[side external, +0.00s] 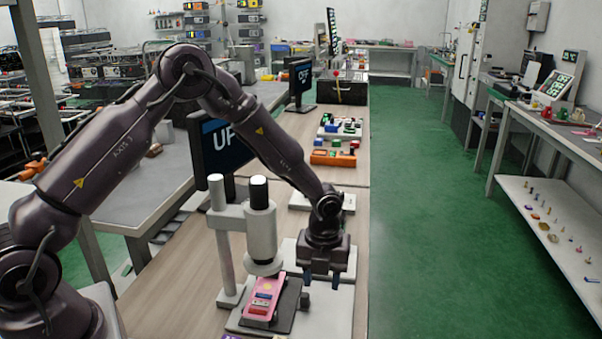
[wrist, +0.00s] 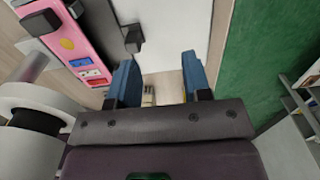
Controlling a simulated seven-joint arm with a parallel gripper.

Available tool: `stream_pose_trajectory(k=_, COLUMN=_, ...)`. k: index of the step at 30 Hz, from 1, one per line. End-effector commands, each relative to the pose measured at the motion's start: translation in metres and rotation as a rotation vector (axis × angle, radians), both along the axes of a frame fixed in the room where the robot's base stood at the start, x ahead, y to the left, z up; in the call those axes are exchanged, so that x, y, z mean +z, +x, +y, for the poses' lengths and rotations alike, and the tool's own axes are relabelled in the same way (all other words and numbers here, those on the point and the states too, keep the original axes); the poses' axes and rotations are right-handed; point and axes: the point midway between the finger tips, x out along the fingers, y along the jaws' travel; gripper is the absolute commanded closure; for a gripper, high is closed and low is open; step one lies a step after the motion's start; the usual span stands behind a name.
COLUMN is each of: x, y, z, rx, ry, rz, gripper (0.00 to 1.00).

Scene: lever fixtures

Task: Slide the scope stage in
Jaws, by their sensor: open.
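The scope (side external: 261,225) is a white column with a black-topped tube on a post, standing on a pale base. Its stage (side external: 284,318) is a dark plate under the tube, carrying a pink board (side external: 264,297) with small coloured blocks. A dark knob (side external: 305,299) sticks out at the stage's right side; it also shows in the wrist view (wrist: 132,38). My gripper (side external: 324,280) is open and empty, with blue fingertips, above and to the right of the stage. In the wrist view its fingers (wrist: 161,85) point past the knob, apart from it.
A monitor (side external: 222,150) stands behind the scope on the left. An orange block tray (side external: 333,157) and other fixtures sit farther along the bench. The bench's right edge (side external: 368,230) drops to the green floor close beside my gripper.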

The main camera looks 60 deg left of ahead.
Motion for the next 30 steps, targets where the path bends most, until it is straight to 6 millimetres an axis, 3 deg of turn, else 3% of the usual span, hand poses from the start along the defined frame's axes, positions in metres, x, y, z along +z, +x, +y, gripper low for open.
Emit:
stream_pose_trajectory(k=7, x=-0.053, y=-0.001, z=0.000, rx=-0.002, ry=0.000, rz=0.004, gripper=0.55)
stream_pose_trajectory(k=18, x=-0.054, y=0.051, z=-0.049, rx=-0.006, ry=0.007, rz=0.001, gripper=0.55)
stream_pose_trajectory(k=30, x=0.031, y=0.054, z=-0.052, rx=0.001, ry=0.002, rz=-0.002, gripper=0.55)
